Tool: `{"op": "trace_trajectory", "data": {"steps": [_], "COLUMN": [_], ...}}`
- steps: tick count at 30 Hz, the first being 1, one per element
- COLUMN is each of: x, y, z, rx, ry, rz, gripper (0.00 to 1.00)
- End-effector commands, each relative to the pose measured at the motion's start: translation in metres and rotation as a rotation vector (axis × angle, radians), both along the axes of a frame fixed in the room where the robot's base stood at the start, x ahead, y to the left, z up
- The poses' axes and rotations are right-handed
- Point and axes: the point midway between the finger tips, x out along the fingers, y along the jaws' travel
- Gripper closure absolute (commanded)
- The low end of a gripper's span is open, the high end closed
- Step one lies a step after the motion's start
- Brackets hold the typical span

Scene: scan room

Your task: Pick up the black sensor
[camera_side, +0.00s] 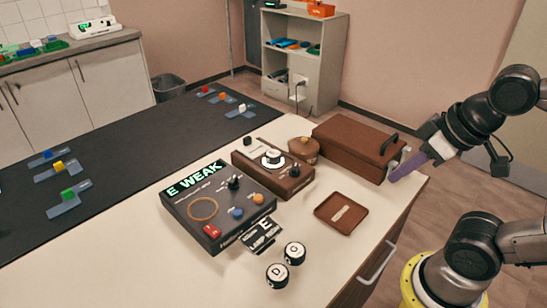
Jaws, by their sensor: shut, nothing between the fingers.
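No single item is plainly marked as the black sensor. Two round black pucks with white lettered tops, one marked D (277,275) and one marked O (294,253), stand on the pale tabletop at the front. A black box (218,208) with a green lit display and several knobs stands behind them. A small black block (247,142) shows at the back of the brown dial device (272,172). My gripper (396,176), with purple fingers, is shut and empty at the right, beside the brown case, well away from the pucks and the black box.
The brown case (352,147) with a dark handle stands at the table's right. A small brown tray (341,213) lies in front of it. A black lettered card (262,237) lies by the black box. A dark mat (120,160) with several small coloured blocks covers the left.

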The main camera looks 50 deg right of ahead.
Motion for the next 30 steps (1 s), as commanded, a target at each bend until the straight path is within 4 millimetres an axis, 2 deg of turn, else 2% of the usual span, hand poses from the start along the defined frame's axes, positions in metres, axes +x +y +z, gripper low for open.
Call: {"op": "trace_trajectory", "data": {"steps": [1, 2, 13, 14, 23, 27, 30], "x": [0.0, 0.0, 0.0, 0.0, 0.0, -0.003, 0.002], "y": [0.0, 0.0, 0.0, 0.0, 0.0, 0.0, -0.002], "z": [0.0, 0.0, 0.0, 0.0, 0.0, -0.001, 0.017], "rx": [0.0, 0.0, 0.0, 0.0, 0.005, 0.048, 0.105], "ry": [0.0, 0.0, 0.0, 0.0, 0.0, 0.016, -0.004], "rz": [0.0, 0.0, 0.0, 0.0, -0.01, -0.094, -0.208], "gripper": [0.98, 0.93, 0.26, 0.24, 0.24, 0.24, 0.24]}}
